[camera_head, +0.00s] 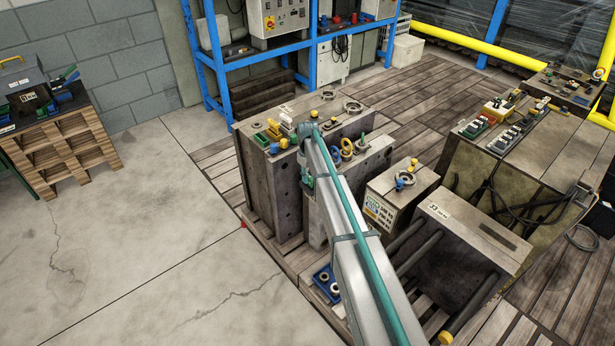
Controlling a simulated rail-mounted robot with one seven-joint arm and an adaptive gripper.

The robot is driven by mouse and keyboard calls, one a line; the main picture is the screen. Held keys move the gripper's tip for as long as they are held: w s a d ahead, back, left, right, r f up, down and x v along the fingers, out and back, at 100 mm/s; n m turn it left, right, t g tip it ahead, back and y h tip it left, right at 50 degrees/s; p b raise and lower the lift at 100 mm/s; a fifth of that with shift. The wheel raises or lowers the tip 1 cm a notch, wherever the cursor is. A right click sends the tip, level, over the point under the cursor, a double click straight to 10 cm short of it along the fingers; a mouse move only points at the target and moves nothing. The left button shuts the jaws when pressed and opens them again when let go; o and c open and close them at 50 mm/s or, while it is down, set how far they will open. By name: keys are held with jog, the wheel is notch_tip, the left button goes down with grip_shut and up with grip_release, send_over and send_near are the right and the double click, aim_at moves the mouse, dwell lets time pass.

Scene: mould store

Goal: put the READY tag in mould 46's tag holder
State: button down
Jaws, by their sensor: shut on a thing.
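My arm (352,240) reaches from the lower right up to the grey moulds in the middle, and its far end (307,131) is over them. I cannot make out my gripper; the arm seems to hide it and anything in it. I cannot identify the READY tag. No number 46 is readable, so I cannot tell which mould is 46 or where its tag holder is. The tall grey mould (262,180) stands left of the arm, and another grey block (372,160) is partly behind it. A smaller block (410,190) to the right has a yellow-edged plate (379,211).
A mould labelled 33 (465,240) with dark bars lies at lower right. Small coloured fittings crowd the block tops. A bench (545,165) with cables stands right, a blue rack (213,60) behind. A pallet stand (65,150) is at left; the floor (150,250) between is clear.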

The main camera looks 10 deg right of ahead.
jog(key=shift+w+d+r, duration=0.1)
jog(key=shift+w+d, duration=0.05)
jog(key=shift+d, duration=0.1)
jog(key=shift+r+p, duration=0.35)
jog(key=shift+r, duration=0.3)
jog(key=shift+a+r+p, duration=0.15)
jog(key=shift+r+p, duration=0.5)
jog(key=shift+r, duration=0.85)
jog(key=shift+f, duration=0.1)
jog(key=shift+f+b, duration=0.5)
jog(key=shift+f, duration=0.7)
jog(key=shift+f+b, duration=0.3)
jog(key=shift+f, duration=0.65)
dwell(0.5)
jog(key=shift+r, duration=0.15)
